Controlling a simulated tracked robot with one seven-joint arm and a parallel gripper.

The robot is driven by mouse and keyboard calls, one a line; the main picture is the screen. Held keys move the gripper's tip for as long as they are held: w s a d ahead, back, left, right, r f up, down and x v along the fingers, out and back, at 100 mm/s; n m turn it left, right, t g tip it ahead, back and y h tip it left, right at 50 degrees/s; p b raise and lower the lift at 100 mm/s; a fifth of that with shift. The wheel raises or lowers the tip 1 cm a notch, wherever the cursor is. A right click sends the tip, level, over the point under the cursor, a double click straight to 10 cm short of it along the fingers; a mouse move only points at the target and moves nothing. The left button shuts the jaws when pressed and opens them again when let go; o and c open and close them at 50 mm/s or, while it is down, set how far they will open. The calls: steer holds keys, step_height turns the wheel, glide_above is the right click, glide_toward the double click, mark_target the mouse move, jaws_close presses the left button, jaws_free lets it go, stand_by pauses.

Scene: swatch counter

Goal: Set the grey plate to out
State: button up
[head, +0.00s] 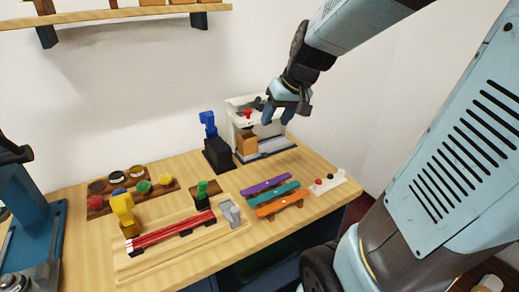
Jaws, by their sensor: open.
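A flat grey plate (277,147) lies low at the foot of a white machine (232,105) at the back right of the counter. A brown block (246,144) stands by its left end. I cannot tell from this view how far the plate sticks out. My gripper (278,118) is open, fingers pointing down, above the plate in the picture and in front of the machine's upper part. It hides some of the machine, including part near a red knob (248,114). The gripper looks empty and apart from the plate.
A blue-handled black device (217,152) stands left of the machine. Purple, teal and orange strips (275,194) lie in front, beside a small white button box (327,183). A wooden board with red rails (172,232) and a grey block (229,213) fills the front left.

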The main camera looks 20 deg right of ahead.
glide_toward(266, 153)
steer(key=shift+m, duration=0.3)
steer(key=x, duration=0.9)
steer(key=shift+f, duration=0.2)
steer(key=shift+c, duration=0.2)
jaws_close()
